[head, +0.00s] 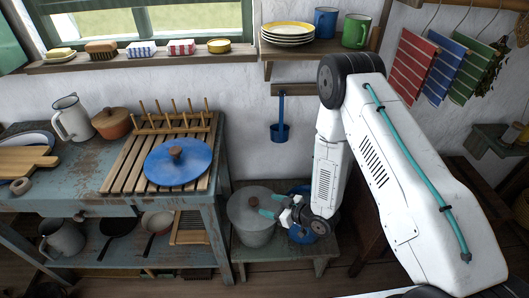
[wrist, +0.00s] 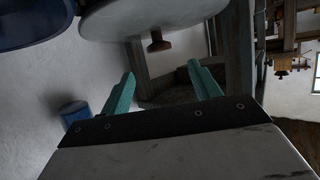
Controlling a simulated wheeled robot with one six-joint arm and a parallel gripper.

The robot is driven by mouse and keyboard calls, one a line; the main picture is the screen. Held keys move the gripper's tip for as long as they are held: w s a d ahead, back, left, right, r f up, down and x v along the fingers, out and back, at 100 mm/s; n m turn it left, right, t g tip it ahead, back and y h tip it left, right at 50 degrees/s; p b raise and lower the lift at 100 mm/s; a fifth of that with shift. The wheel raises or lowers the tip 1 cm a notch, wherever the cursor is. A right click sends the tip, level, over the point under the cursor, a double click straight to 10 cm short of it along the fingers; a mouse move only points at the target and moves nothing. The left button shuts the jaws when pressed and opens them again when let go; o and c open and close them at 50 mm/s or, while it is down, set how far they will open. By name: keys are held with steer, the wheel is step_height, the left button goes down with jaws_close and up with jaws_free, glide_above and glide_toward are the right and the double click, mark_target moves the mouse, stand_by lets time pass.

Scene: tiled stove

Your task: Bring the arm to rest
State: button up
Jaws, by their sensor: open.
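My gripper (head: 272,206) hangs in the head view at the end of my white arm, in front of the low bench with the grey lidded pot. Its two teal fingers also show in the wrist view (wrist: 160,90), spread apart with nothing between them. The arm is bent, with its forearm hanging down. In the wrist view the pot's pale lid (wrist: 150,15) with its brown knob is close beyond the fingers. Whether the gripper touches the pot cannot be told.
The grey pot (head: 250,222) and a partly hidden blue vessel (head: 302,235) stand on the low bench (head: 285,252). Left is a worn blue table (head: 75,203) with a blue lid (head: 180,165) on a slatted rack. A blue ladle (head: 281,130) hangs on the wall above the bench.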

steer(key=w+d+r+m+h, duration=0.1)
steer(key=w+d+r+h, duration=0.15)
steer(key=r, duration=0.35)
steer(key=w+d+r+h, duration=0.2)
steer(key=w+d+r, duration=0.15)
steer(key=r, duration=0.35)
steer(key=w+d+r+m+h, duration=0.1)
steer(key=w+d+r+h, duration=0.1)
steer(key=d+r+h, duration=0.3)
steer(key=s+d+r+m+g, duration=0.1)
steer(key=s+d+r, duration=0.1)
steer(key=r, duration=0.3)
steer(key=s+d+r+m, duration=0.1)
steer(key=s+d+r, duration=0.1)
steer(key=r, duration=0.4)
steer(key=s+d+r+m+g+h, duration=0.1)
steer(key=s+d+r+m+g, duration=0.1)
steer(key=s+r, duration=0.45)
steer(key=s+d+r+m+g+h, duration=0.1)
steer(key=s+d+r+m, duration=0.15)
steer(key=s+r, duration=0.4)
steer(key=s+r+g, duration=0.1)
steer(key=s+r, duration=0.1)
steer(key=s, duration=0.8)
steer(key=s+r+m+g+y, duration=0.1)
steer(key=s+r+g, duration=0.1)
steer(key=s, duration=0.8)
steer(key=shift+s+a+r+g, duration=0.3)
steer(key=shift+s+a+r, duration=0.05)
